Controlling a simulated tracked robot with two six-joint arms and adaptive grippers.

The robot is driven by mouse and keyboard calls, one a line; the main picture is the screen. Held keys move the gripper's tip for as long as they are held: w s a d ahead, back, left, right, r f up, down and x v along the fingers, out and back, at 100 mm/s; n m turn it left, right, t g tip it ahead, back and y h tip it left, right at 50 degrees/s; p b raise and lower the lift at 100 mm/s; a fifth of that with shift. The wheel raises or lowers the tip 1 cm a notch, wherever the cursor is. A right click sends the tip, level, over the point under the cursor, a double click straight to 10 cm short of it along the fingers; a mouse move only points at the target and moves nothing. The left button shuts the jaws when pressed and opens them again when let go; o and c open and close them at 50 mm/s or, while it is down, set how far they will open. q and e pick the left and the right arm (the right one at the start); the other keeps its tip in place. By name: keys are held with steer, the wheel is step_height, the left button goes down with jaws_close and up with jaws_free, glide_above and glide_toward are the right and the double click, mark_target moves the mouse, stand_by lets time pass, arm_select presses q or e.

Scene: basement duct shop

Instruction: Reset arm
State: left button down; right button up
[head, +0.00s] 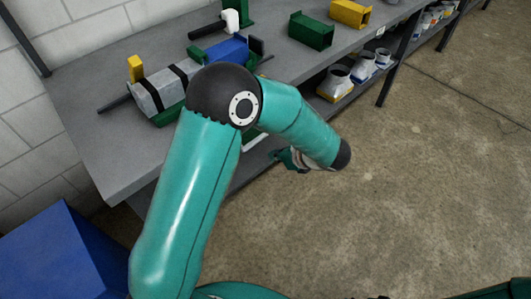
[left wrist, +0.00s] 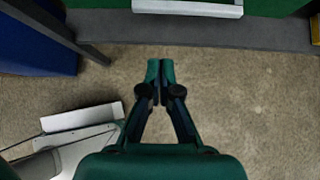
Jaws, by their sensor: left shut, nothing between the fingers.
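My left arm is teal with a dark elbow and bends in front of the grey workbench (head: 105,150). My left gripper (head: 284,157) is partly hidden behind the forearm in the head view, off the bench's front edge and over the floor. In the left wrist view, the left gripper (left wrist: 160,68) has its two fingertips together with nothing between them. Bare concrete floor (left wrist: 225,95) shows behind them. My right gripper is not in view.
On the bench are a clamped grey and blue duct assembly (head: 160,90), a green channel (head: 311,31) and a yellow channel (head: 349,13). A lower shelf holds white duct fittings (head: 335,82). A blue box (head: 55,255) stands at lower left. The floor at right is clear.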

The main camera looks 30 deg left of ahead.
arm_select(q)
steer(key=v, duration=0.5)
steer(key=shift+s, duration=0.1)
